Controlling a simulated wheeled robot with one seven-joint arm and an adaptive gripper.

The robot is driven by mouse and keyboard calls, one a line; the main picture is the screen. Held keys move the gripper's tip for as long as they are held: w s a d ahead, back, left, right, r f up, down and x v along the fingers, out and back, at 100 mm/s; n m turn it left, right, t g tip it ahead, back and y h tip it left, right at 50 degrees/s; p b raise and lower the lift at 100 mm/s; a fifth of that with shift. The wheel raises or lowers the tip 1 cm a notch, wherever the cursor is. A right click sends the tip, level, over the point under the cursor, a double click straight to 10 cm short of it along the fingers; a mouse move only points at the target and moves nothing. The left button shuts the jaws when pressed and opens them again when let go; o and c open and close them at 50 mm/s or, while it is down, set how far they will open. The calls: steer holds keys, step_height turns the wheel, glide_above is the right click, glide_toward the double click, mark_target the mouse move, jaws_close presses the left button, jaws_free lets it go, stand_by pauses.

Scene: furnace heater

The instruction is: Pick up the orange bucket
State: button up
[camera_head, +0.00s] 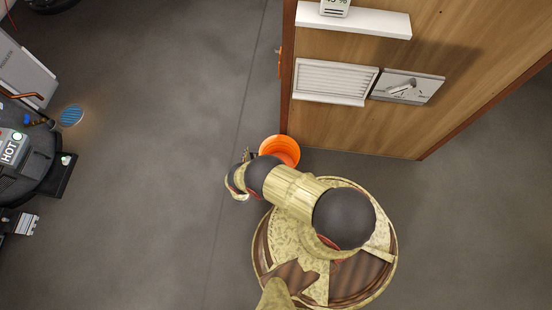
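The orange bucket (280,146) stands on the grey floor in the head view, beside the left bottom corner of the wooden wall panel. I see into its open top. Its front lower part is hidden behind my arm. My gripper (241,160) is at the far end of my arm, at the bucket's left side. It is small and mostly covered by the arm links. I cannot tell whether its fingers are open or shut, or whether they touch the bucket.
A dark machine with a "HOT" label (12,150) stands at the left. The floor (150,200) between is clear.

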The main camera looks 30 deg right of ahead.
steer(key=c, duration=0.3)
jaws_close()
steer(key=shift+w, duration=0.1)
stand_by(0.6)
